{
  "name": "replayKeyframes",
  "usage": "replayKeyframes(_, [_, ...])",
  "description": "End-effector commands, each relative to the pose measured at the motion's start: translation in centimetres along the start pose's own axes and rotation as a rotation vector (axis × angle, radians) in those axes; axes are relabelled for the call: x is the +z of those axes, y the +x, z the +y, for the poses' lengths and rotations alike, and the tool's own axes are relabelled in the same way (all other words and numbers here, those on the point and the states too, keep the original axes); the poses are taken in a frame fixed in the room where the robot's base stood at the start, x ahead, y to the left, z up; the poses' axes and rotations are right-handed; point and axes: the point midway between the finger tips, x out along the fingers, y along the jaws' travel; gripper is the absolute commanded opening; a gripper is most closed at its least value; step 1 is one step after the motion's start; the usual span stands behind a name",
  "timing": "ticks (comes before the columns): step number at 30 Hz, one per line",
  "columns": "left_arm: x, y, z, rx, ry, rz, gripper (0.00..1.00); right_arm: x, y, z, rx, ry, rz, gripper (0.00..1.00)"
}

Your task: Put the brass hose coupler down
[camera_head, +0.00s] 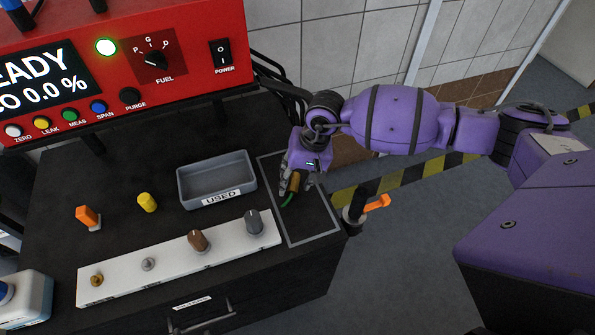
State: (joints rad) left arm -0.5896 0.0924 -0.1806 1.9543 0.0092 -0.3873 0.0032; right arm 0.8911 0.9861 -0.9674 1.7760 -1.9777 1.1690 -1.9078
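My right gripper (291,184) points down over the outlined rectangle (318,232) at the bench's right end. Its fingers are around the brass hose coupler (294,182), a small brownish-gold piece with a green part extending down and left. The gripper looks shut on it. The fingers partly hide the coupler, and I cannot tell whether its lower end touches the surface. My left gripper is not in view.
A grey tray labelled USED (215,199) stands left of the gripper. A white strip (172,269) with several fittings lies in front. Orange (86,215) and yellow (147,202) pieces stand further left. A red analyser (195,82) is behind. An orange-handled fixture (376,203) sits at the right edge.

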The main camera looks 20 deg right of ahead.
Motion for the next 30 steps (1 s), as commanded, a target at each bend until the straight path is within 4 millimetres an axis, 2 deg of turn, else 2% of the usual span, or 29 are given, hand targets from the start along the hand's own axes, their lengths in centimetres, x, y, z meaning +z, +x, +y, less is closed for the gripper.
replayKeyframes(5, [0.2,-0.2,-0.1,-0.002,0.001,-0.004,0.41,0.0,-0.1,0.0,0.000,0.000,0.000,0.41])
replayKeyframes(8, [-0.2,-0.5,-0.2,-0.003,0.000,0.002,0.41,-0.1,-0.8,-0.2,-0.001,0.000,0.004,0.41])
replayKeyframes(11, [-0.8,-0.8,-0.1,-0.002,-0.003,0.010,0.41,-0.2,-2.4,-0.3,-0.003,-0.001,0.008,0.41])
replayKeyframes(18, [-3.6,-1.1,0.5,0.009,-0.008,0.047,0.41,-0.4,-8.1,-0.4,-0.004,-0.004,0.016,0.41])
replayKeyframes(21, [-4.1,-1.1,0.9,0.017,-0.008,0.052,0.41,-0.3,-10.0,-0.4,-0.004,-0.003,0.014,0.41])
replayKeyframes(30, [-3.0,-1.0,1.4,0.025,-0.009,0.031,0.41,0.0,-12.5,-0.2,0.000,-0.001,0.000,0.41])
